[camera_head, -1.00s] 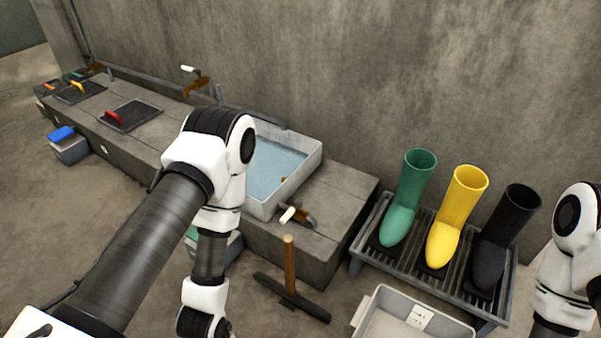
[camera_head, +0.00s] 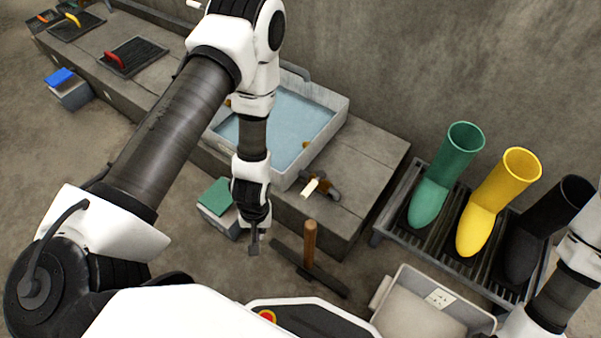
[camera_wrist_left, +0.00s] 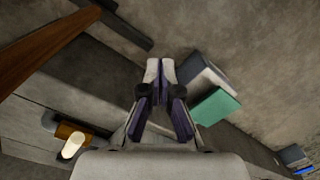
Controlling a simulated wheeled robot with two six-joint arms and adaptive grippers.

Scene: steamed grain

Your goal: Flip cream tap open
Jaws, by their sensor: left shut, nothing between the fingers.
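A tap with a cream handle (camera_head: 313,187) and a brown body (camera_head: 328,188) sits on the concrete ledge in front of the basin. In the left wrist view the cream handle (camera_wrist_left: 73,145) is at lower left beside its orange-brown body. My left gripper (camera_head: 254,248) points down, shut and empty, left of and lower in the picture than the tap, apart from it. Its closed fingertips (camera_wrist_left: 160,68) are at the centre of the left wrist view. A second pale tap handle (camera_head: 196,4) shows at the top edge by the wall. My right gripper is out of view.
A water basin (camera_head: 336,128) stands behind the tap. A wooden-handled tool (camera_head: 309,243) stands upright near my left gripper. A green-lidded box (camera_head: 215,194) is on the floor. Green, yellow and black boots stand on a rack (camera_head: 378,236) at right, with a grey bin (camera_head: 388,285) in front.

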